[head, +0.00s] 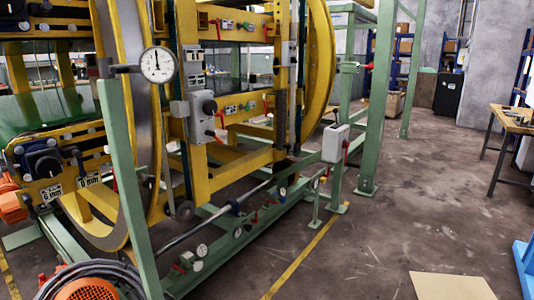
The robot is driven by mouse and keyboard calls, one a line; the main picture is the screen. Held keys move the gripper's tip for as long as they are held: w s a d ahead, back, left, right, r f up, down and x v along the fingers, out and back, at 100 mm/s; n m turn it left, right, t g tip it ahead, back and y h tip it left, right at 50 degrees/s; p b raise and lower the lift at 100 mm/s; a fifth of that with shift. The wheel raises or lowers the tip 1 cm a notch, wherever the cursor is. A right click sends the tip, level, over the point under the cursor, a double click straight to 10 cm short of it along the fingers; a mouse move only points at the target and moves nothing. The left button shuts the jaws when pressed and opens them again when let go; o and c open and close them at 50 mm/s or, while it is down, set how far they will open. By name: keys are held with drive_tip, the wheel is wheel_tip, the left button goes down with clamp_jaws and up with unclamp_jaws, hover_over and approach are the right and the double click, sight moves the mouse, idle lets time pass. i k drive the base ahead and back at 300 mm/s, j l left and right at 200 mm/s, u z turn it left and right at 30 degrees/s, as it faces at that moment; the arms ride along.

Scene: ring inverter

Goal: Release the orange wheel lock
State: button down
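A large yellow ring inverter (320,60) stands on a green frame (225,262) at the left and centre of the head view. I cannot clearly tell which part is the orange wheel lock. Small red-orange levers show on the machine, one beside a grey box (336,143) on the green frame and one on a green post (368,66). An orange part (10,203) is at the left edge, beside a dark rotary switch (44,163). My gripper is not in view.
A round white gauge (157,65) is on the near left. A hose and an orange motor (86,289) lie at the bottom left. A wooden table (512,120) and a blue stand (525,265) are at the right. The concrete floor (420,200) between is mostly clear, with a flat tan sheet (452,286).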

sight(208, 132)
drive_tip(key=i+l, duration=0.25)
drive_tip(key=i, duration=0.25)
drive_tip(key=i+l, duration=0.2)
drive_tip(key=i, duration=0.3)
drive_tip(key=i+l, duration=0.25)
drive_tip(key=i, duration=0.25)
drive_tip(key=i+j, duration=0.15)
drive_tip(key=j, duration=0.25)
drive_tip(key=u, duration=0.05)
